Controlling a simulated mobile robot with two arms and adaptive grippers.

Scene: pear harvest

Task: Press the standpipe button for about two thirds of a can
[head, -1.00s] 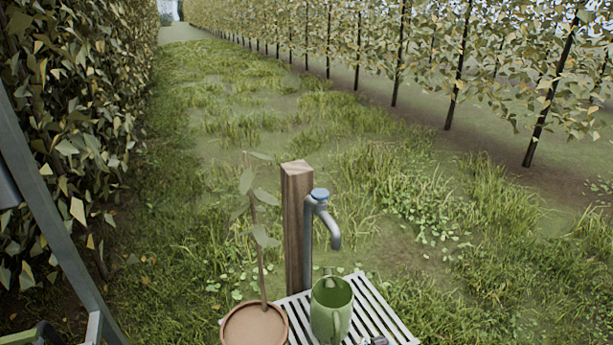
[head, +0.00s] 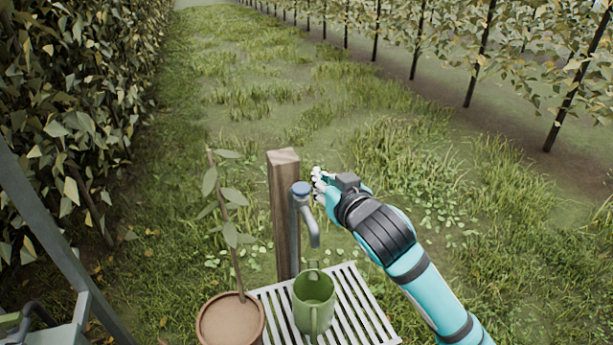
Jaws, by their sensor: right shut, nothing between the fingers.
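The green can (head: 314,300) stands upright on a white slatted grate (head: 362,303), below the spout. No water shows at the spout, and I cannot see the level in the can. My right gripper (head: 318,183) is shut and empty. My left gripper is not in view.
A potted sapling (head: 231,322) in a clay pot stands left of the grate, its leaves near the post. A grey-green metal frame (head: 50,230) is at the left edge beside a leafy hedge (head: 70,120). Grass behind the post is open.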

